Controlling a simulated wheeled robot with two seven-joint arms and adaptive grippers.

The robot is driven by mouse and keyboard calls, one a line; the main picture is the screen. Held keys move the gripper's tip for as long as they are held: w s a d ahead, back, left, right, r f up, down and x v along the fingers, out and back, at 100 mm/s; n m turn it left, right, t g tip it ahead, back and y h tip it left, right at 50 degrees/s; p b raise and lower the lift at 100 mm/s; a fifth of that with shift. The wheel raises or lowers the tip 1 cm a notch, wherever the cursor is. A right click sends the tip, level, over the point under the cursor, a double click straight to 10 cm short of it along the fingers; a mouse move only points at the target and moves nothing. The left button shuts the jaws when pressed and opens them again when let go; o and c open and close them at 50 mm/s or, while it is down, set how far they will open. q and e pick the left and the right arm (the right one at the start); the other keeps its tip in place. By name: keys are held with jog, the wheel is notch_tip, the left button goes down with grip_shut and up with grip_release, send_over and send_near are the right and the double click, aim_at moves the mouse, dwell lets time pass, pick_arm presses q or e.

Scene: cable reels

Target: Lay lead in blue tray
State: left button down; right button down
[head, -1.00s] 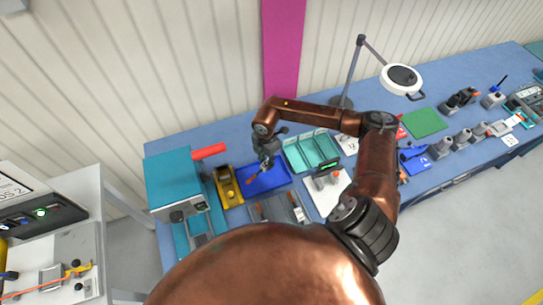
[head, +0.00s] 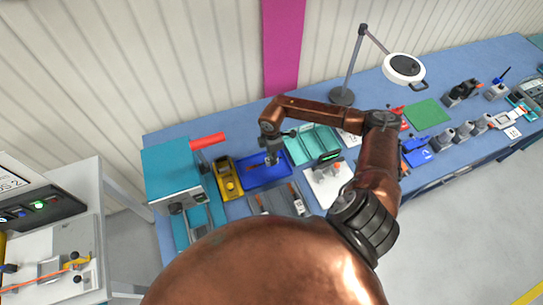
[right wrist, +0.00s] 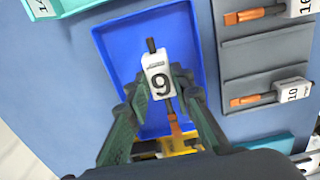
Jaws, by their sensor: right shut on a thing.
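The lead (right wrist: 160,82) is short and dark, with an orange-brown end and a white tag marked 9. My right gripper (right wrist: 160,88) is shut on it at the tag; the gripper also shows in the head view (head: 271,158). The blue tray (right wrist: 120,48) lies beneath, and the lead is over its floor, inside the rim in the right wrist view. I cannot tell whether the lead touches the floor. The blue tray also shows in the head view (head: 262,179). My left gripper is not in view.
A grey rack (right wrist: 262,62) with leads tagged 16 and 10 stands beside the blue tray. A teal tray (head: 313,142) and a teal machine (head: 172,172) stand close by.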

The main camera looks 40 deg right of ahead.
dwell(0.5)
jog(key=shift+f, duration=0.2)
jog(key=shift+f+b, duration=0.75)
jog(key=shift+f, duration=0.3)
jog(key=shift+f, duration=0.1)
jog(key=shift+f+b, duration=0.75)
jog(key=shift+f, duration=0.3)
jog(key=c, duration=1.6)
grip_release()
